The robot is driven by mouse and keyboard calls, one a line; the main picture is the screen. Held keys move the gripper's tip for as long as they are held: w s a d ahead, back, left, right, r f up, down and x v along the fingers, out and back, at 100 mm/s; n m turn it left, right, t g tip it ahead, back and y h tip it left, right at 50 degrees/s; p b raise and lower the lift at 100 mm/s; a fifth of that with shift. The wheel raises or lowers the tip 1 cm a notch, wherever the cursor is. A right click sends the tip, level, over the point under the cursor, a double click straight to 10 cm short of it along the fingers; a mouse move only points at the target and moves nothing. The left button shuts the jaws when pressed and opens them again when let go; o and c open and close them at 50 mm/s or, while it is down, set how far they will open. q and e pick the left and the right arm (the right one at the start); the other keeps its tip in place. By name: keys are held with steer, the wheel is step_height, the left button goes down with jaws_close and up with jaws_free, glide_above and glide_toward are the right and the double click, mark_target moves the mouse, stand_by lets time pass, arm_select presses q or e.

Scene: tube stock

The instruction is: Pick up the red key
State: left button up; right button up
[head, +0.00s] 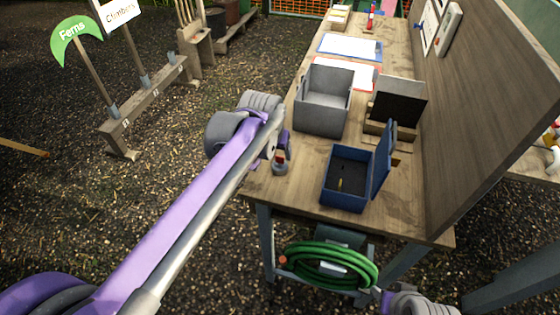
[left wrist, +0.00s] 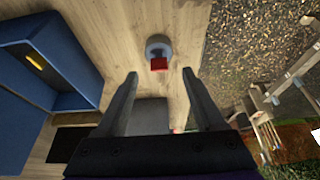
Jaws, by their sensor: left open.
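A small red piece, which looks like the red key (left wrist: 159,64), sits at a round grey base (left wrist: 158,46) on the bench in the left wrist view. In the head view the red piece (head: 280,157) and grey base (head: 279,168) are at the bench's near left edge. My left gripper (left wrist: 160,75) is open, with the red piece just beyond its fingertips and nothing between the fingers. In the head view the left gripper (head: 284,143) is beside the red piece, its fingers mostly hidden. Part of my right arm's end shows at the bottom; its jaws cannot be made out.
An open blue box (head: 346,206) with a small yellow item stands right of the red piece. A grey bin (head: 322,118) is behind, beside a dark-faced wooden stand (head: 398,103). A tall panel (head: 480,110) borders the bench's right side. A green hose (head: 330,265) hangs below.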

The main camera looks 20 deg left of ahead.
mark_target(280, 157)
arm_select(q)
steer(key=x, duration=0.6)
steer(key=shift+w+d+r, duration=0.1)
steer(key=shift+w+r, duration=0.05)
steer(key=shift+w, duration=0.25)
jaws_close()
